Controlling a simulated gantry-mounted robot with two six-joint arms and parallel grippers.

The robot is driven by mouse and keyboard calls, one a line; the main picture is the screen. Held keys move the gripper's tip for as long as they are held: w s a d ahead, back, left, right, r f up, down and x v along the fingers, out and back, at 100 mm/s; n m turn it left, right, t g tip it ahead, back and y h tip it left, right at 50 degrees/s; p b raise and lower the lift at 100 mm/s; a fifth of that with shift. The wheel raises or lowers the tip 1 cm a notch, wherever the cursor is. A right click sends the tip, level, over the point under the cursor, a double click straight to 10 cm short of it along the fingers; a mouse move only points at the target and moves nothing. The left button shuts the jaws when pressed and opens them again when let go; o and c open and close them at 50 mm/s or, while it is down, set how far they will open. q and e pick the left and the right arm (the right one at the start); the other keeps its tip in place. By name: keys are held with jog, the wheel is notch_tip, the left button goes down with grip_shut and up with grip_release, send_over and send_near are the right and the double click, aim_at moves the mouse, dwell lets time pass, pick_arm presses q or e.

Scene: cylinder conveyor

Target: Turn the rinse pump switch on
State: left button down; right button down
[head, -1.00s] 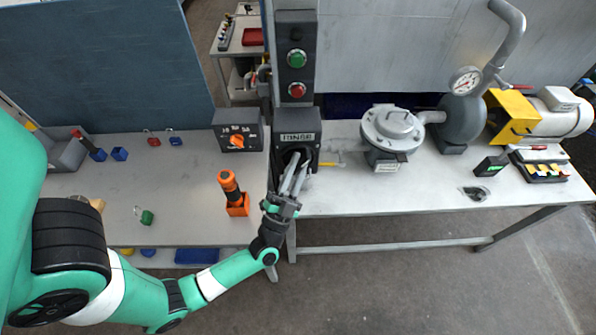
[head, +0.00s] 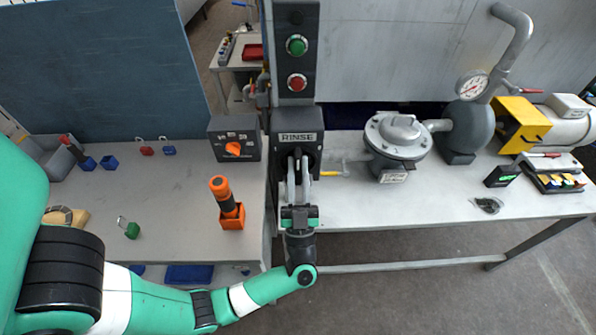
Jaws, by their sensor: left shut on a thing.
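The rinse pump switch is a dark box (head: 297,124) labelled RINSE, on the post below a panel with a green and a red button. My left gripper (head: 297,165) reaches up to the front of the box from below. Its fingers are closed on the switch's handle, which they mostly hide. I cannot tell the handle's exact position. My right gripper is not in view.
A box with an orange knob (head: 233,149) and an orange-handled tool in an orange holder (head: 232,218) stand left of the post. A pump with a gauge (head: 467,130) stands to the right. The right bench's front is mostly clear.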

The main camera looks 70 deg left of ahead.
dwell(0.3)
pick_arm(q)
jog(key=c, duration=0.8)
grip_release()
jog(key=b+v, duration=0.2)
jog(key=v, duration=0.9)
jog(key=shift+d+f, duration=0.2)
jog(key=shift+f, duration=0.05)
